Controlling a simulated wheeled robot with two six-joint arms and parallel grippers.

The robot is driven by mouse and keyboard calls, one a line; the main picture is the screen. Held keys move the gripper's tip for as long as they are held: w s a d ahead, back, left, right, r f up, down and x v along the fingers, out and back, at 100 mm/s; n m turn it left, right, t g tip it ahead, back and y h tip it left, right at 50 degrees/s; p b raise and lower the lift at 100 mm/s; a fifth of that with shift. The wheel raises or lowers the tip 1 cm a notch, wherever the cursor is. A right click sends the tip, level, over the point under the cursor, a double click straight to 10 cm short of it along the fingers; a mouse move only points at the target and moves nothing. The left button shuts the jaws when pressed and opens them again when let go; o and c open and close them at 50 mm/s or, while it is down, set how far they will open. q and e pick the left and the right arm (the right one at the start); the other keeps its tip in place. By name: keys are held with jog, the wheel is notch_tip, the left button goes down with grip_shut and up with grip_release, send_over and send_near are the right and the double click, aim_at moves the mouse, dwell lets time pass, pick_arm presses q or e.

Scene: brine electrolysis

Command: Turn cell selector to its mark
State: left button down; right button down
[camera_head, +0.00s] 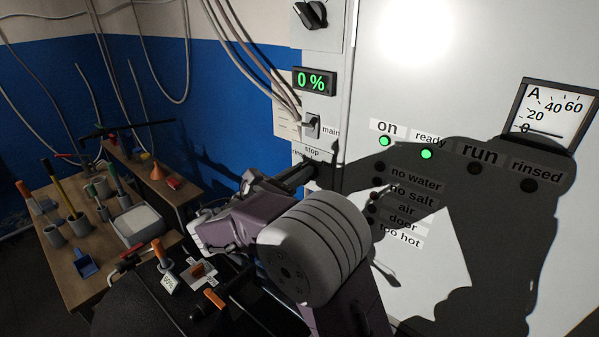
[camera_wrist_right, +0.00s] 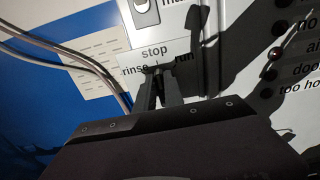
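The cell selector (camera_wrist_right: 157,70) is a small dark knob on the white panel, with "stop" above it, "rinse" to its left and "run" to its right. It is mostly hidden by my fingers, so I cannot tell which way it points. My right gripper (camera_wrist_right: 158,78) is at the selector, its two dark fingers close together on either side of the knob; it looks shut on it. In the head view the right gripper (camera_head: 308,172) reaches the panel's left edge below the "stop" label, and my arm hides much of it. My left gripper is not in view.
The main switch (camera_head: 312,126) sits just above, under a "0 %" display (camera_head: 314,81). A black rotary knob (camera_head: 311,14) is higher up. Green lamps show at "on" (camera_head: 384,141) and "ready" (camera_head: 426,154). Grey cables hang left. A cluttered wooden table (camera_head: 90,285) stands lower left.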

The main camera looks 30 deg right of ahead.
jog(key=shift+s+d+f+m+b, duration=0.1)
jog(key=shift+s+m+b, duration=0.05)
jog(key=shift+m+b, duration=1.75)
jog(key=shift+s+d+f+m+b, duration=0.1)
jog(key=shift+s+m+b, duration=0.1)
jog(key=shift+m+b, duration=1.7)
jog(key=shift+s+f+m+b, duration=0.15)
jog(key=shift+m+b, duration=1.05)
jog(key=shift+b, duration=1.3)
jog(key=shift+r, duration=0.1)
jog(key=c, duration=1.4)
grip_release()
jog(key=shift+c, duration=0.2)
